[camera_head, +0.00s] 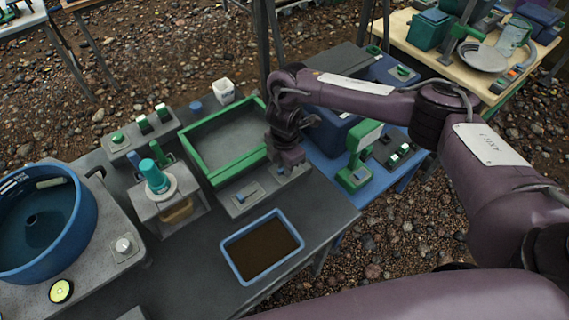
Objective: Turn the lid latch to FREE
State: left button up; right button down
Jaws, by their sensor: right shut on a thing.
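My right gripper (286,160) reaches down at the front right corner of a green-framed grey tray (189,152). It is shut on a small part, taken to be the lid latch, on a grey plate (293,174). The jaws hide most of that part, so I cannot read its setting or any FREE mark. My left gripper is not in view.
A blue-rimmed tray of brown material (230,247) sits in front. A blue round tub (86,240) stands at left, beside a box with a teal knob (157,180). A green stand (352,178) and a blue box (325,140) are close to the right of the gripper.

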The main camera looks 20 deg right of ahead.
jog(key=c, duration=1.3)
grip_release()
jog(key=shift+r, duration=0.1)
jog(key=shift+r, duration=0.3)
notch_tip(320, 180, up, 7)
jog(key=shift+r+p, duration=0.1)
jog(key=shift+p, duration=0.4)
